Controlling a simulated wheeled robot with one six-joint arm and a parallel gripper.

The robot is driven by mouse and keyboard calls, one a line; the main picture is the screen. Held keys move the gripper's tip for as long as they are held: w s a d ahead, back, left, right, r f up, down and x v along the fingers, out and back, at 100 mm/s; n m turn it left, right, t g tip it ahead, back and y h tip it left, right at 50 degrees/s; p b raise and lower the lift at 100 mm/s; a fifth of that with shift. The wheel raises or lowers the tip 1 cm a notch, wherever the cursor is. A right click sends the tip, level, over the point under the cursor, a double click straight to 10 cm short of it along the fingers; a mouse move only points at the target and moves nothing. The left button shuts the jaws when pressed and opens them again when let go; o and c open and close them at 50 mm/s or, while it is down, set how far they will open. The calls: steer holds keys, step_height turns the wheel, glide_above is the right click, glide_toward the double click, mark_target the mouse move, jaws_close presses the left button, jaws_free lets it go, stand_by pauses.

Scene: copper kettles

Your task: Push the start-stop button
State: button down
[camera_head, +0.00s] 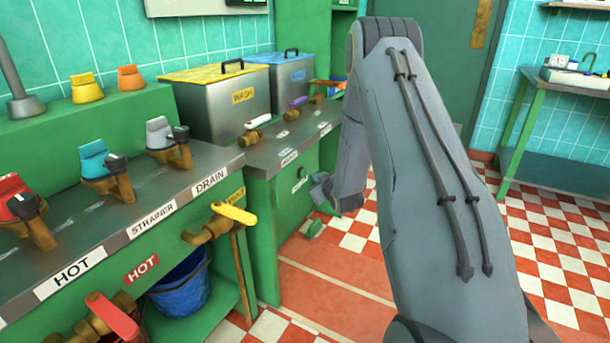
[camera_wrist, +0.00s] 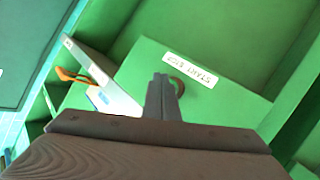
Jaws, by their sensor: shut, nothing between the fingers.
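The start-stop button is a small round knob (camera_head: 302,172) on the green cabinet front in the head view, just above a white label (camera_head: 299,184). In the wrist view the label reading START STOP (camera_wrist: 190,70) is on the green panel. A brownish round rim (camera_wrist: 180,86) beside it is partly hidden behind my fingertips. My gripper (camera_head: 318,188) is close in front of this panel, to the right of the label in the head view. Its fingers (camera_wrist: 164,82) are together and empty in the wrist view. Whether they touch the button I cannot tell.
A steel counter (camera_head: 262,158) with valves runs above the panel, with wash bins (camera_head: 222,108) behind. A yellow-handled tap (camera_head: 232,213) juts out at left, above a blue bucket (camera_head: 180,287). The checkered floor (camera_head: 565,245) at right is open up to a green side table (camera_head: 518,125).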

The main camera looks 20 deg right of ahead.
steer(key=shift+w, duration=0.15)
stand_by(0.5)
steer(key=shift+w+a, duration=0.25)
steer(key=shift+w+a, duration=0.3)
steer(key=shift+w, duration=0.1)
stand_by(0.9)
steer(key=shift+s+d, duration=0.1)
steer(key=shift+s, duration=0.05)
steer(key=shift+s+d, duration=0.5)
steer(key=shift+s, duration=0.1)
steer(key=s+d+p, duration=0.1)
steer(key=s, duration=0.1)
steer(key=s+d+p, duration=0.1)
steer(key=s+d, duration=0.1)
steer(key=shift+s+d, duration=0.3)
steer(key=shift+s, duration=0.05)
stand_by(0.5)
